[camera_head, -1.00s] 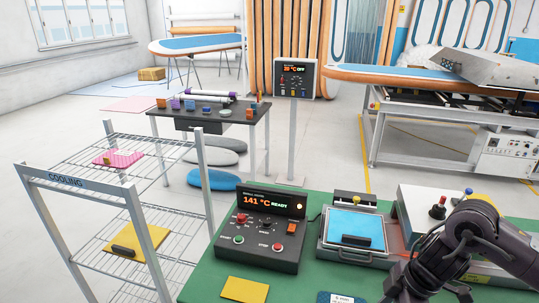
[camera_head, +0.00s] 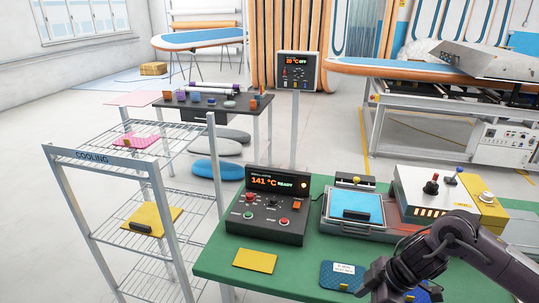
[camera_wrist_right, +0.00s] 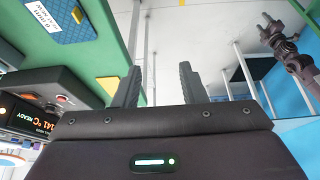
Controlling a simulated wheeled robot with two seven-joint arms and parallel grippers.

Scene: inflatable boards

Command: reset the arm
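My right arm comes in from the lower right in the head view, bent at the elbow, over the near right part of the green table (camera_head: 225,262). My right gripper (camera_head: 398,291) is low beside a blue patch with a white label (camera_head: 343,274). In the right wrist view the two fingers (camera_wrist_right: 160,85) stand apart with nothing between them. The blue patch (camera_wrist_right: 62,18) lies off to their left there. A dark jointed arm (camera_wrist_right: 290,50) at the upper right of that view looks like my left arm; its finger state is unclear. No left gripper shows in the head view.
A control box (camera_head: 268,205) reading 141 °C, a press with a blue pad (camera_head: 355,206) and a grey-yellow unit (camera_head: 445,195) stand on the table. A yellow sheet (camera_head: 255,260) lies in front. A wire cooling rack (camera_head: 105,158) stands left.

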